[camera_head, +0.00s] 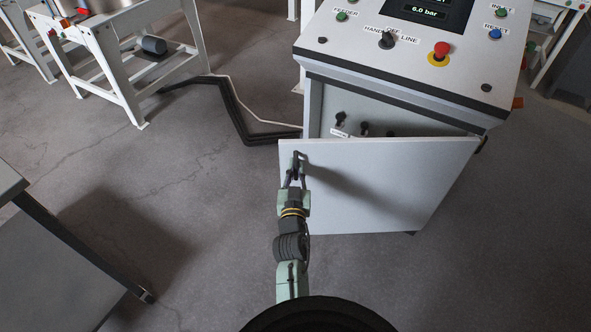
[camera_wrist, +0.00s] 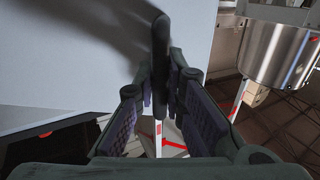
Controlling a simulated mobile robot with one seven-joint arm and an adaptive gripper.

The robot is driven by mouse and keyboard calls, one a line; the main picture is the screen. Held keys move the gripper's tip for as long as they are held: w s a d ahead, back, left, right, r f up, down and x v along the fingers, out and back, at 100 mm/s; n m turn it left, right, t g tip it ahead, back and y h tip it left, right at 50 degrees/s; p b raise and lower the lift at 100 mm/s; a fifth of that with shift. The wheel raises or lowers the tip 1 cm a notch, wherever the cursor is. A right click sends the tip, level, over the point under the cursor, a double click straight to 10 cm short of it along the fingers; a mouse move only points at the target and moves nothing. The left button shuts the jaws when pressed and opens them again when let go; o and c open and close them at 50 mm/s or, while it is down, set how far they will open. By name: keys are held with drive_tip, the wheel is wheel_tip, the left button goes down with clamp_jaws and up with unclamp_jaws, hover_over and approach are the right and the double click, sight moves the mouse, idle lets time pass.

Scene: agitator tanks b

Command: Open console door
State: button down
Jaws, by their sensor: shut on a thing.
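The console (camera_head: 405,75) stands at the upper right in the head view, with a sloped control panel on top. Its light grey door (camera_head: 385,190) is swung partly open, hinged on the right. Dark knobs (camera_head: 365,128) show in the opening behind the door's top edge. My gripper (camera_head: 295,172) is at the door's upper left, shut on the dark door handle (camera_head: 298,157). In the wrist view the handle (camera_wrist: 160,60) stands upright between my two fingers, and the door face (camera_wrist: 70,55) fills the left side. The lower interior is hidden by the door.
A white frame table (camera_head: 125,50) stands at the upper left, with dark cables (camera_head: 240,120) on the floor beside the console. A grey bench (camera_head: 40,260) is at the lower left. Floor is clear on both sides of my arm. A metal tank (camera_wrist: 275,55) shows in the wrist view.

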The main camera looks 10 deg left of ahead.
drive_tip(key=c, duration=1.7)
unclamp_jaws()
drive_tip(key=shift+o, duration=0.2)
wheel_tip(320, 180, up, 10)
drive_tip(key=shift+r, duration=0.1)
